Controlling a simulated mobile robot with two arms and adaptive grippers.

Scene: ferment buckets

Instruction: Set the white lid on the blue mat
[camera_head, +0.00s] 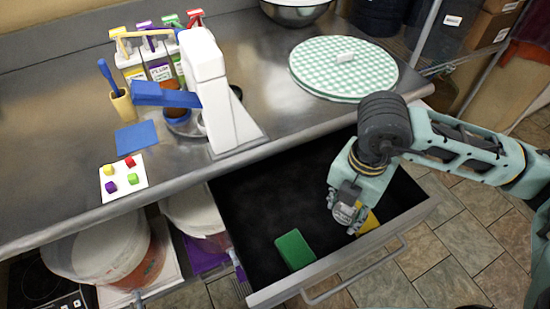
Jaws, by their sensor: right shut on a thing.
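The blue mat (137,138) lies flat and bare on the steel counter at the left. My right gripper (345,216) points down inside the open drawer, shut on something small. A pale grey piece shows at its fingertips; I cannot tell whether it is the white lid or part of the fingers. A yellow block (369,222) is right beside the fingertips, partly hidden by them. No white lid shows clearly elsewhere. A round green-checked disc (318,60) with a white handle lies on the counter at the upper right. My left gripper is not in view.
The dark drawer (262,195) also holds a green block (294,250). A white stand (222,105) with a blue arm is beside the mat. A white card (123,178) bears coloured cubes. Several labelled bottles (160,70) stand behind. Buckets (100,245) sit under the counter.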

